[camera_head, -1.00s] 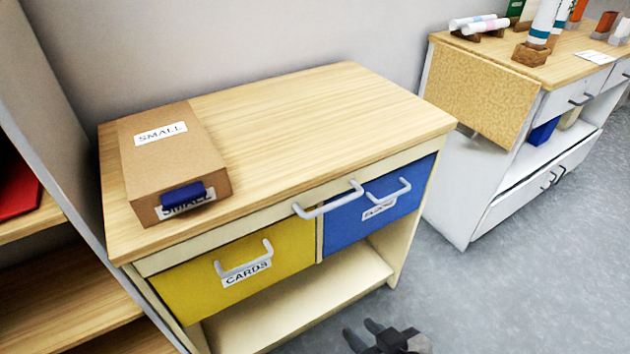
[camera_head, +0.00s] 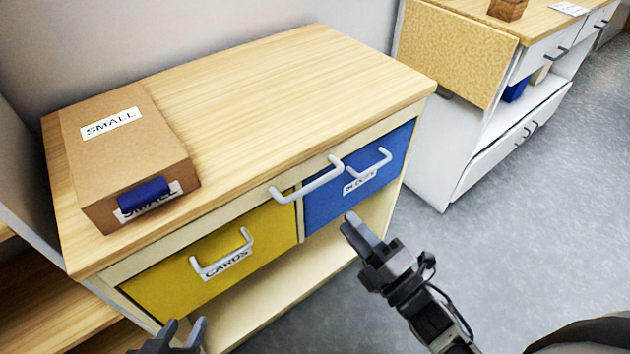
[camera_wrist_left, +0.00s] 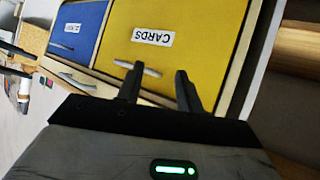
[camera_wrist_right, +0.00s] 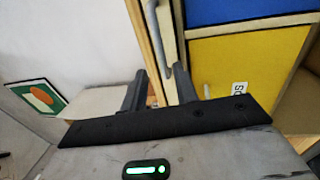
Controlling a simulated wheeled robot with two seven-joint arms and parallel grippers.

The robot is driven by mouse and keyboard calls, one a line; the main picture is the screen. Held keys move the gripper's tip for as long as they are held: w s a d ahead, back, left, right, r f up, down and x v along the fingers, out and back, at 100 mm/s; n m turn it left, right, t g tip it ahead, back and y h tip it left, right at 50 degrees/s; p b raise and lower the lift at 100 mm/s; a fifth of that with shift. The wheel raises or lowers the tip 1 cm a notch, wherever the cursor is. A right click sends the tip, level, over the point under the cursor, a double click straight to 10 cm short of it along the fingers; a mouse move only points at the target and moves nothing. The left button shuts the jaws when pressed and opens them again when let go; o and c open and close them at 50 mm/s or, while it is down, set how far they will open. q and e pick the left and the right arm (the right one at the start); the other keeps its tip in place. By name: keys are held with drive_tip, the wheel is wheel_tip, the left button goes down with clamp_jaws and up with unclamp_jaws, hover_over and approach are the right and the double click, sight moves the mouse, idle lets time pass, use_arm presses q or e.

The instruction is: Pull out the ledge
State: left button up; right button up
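The ledge is a thin cream strip (camera_head: 255,204) under the wooden top, shut flush above the drawers. Its pale bar handle (camera_head: 307,181) sits at its middle and spans the gap between the yellow and blue drawers. My right gripper (camera_head: 351,224) is open and empty, lower and to the right of that handle, in front of the blue drawer. In the right wrist view its fingers (camera_wrist_right: 160,88) stand apart. My left gripper (camera_head: 186,324) is open and empty, low in front of the yellow drawer; its spread fingers show in the left wrist view (camera_wrist_left: 158,80).
The yellow CARDS drawer (camera_head: 175,270) and blue drawer (camera_head: 335,205) are shut, each with its own handle. A brown SMALL box (camera_head: 115,145) stands on the left of the top (camera_head: 260,90). A white cabinet (camera_head: 435,130) stands to the right, with free floor in front.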

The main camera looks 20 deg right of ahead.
sight(315, 182)
drive_tip(key=p+x, duration=0.1)
drive_tip(key=x, duration=1)
drive_tip(key=shift+w+a, duration=0.1)
drive_tip(key=shift+w, duration=0.25)
clamp_jaws()
